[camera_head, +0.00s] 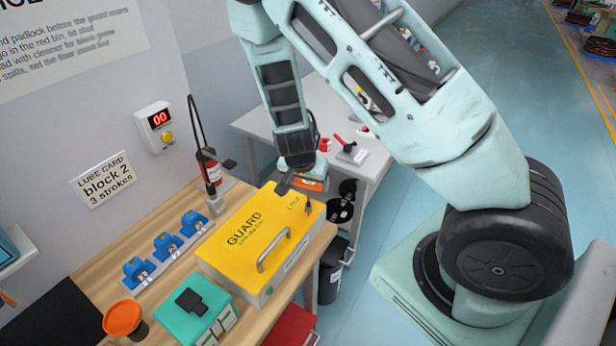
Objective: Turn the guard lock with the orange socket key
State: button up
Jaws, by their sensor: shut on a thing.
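The yellow guard box (245,242) sits on the wooden bench, with "GUARD" printed on its lid and a grey handle (274,250) on it. A small dark lock fitting (308,208) stands near the lid's far right corner, beside small lettering. My gripper (300,183) is over the far right end of the box, shut on an orange piece that looks like the orange socket key (313,184). The key's lower end is too small and covered to make out. I cannot tell whether it touches the lid, but it appears apart from the lock fitting.
A teal box (193,308) and an orange cup (123,318) are in front. A grey table (262,122) is beyond; a black bin (331,277) is right of the bench.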

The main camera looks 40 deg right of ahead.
jog(key=shift+w+r+m+g+h+p, duration=0.15)
jog(key=shift+m+g+p, duration=0.2)
jog(key=shift+m+p, duration=0.8)
jog(key=shift+m+g+h+p, duration=0.15)
jog(key=shift+m+g+p, duration=0.3)
jog(key=shift+p, duration=1.15)
jog(key=shift+m+p, duration=0.4)
jog(key=shift+r+p, duration=0.85)
jog(key=shift+r, duration=2)
